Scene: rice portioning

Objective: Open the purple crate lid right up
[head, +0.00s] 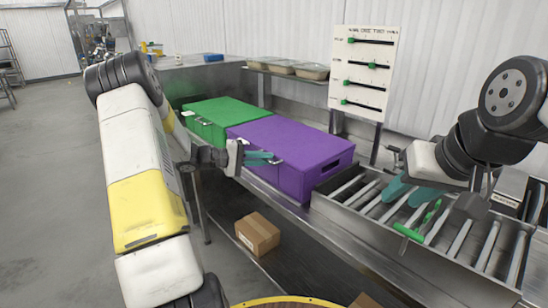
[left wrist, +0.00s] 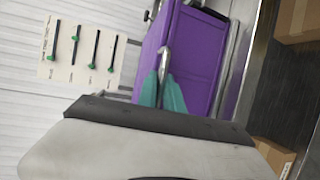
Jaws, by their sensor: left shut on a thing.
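The purple crate (head: 290,150) stands on the metal counter with its lid (head: 295,140) lying flat and closed. My left gripper (head: 272,158) is at the crate's front side, near the top edge. In the left wrist view its teal fingers (left wrist: 163,88) are closed together on a small silver latch (left wrist: 165,58) on the purple face; the fingertips partly hide it. My right gripper (head: 400,202) hangs above the tool rack at the right, its teal fingers apart.
A green crate (head: 215,118) adjoins the purple one on the left. A slider board (head: 364,70) and food trays (head: 290,68) stand behind. The slotted metal rack (head: 350,187) with a green-handled tool (head: 408,232) is right of the crate. A cardboard box (head: 257,233) sits on the lower shelf.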

